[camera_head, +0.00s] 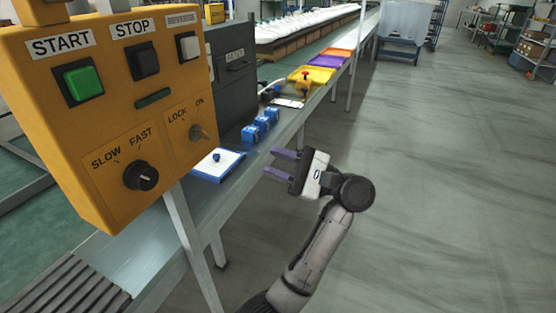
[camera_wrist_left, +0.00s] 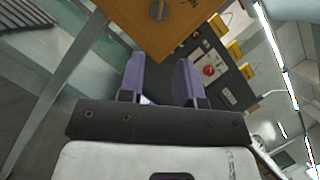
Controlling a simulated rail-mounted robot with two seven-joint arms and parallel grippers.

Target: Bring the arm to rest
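My left gripper (camera_head: 269,161) is in the middle of the head view, held in the air in front of the line's near edge. Its two purple fingers are apart and point left, with nothing between them. They also show spread and empty in the left wrist view (camera_wrist_left: 160,62). My left arm reaches up to it from the bottom of the head view. The gripper touches nothing that I can see. My right gripper is in neither view.
A yellow control box (camera_head: 110,115) with START and STOP buttons and knobs hangs at left. It also shows in the wrist view (camera_wrist_left: 170,28). A blue-edged tray (camera_head: 217,166), blue blocks (camera_head: 260,126) and coloured trays (camera_head: 312,75) line the bench.

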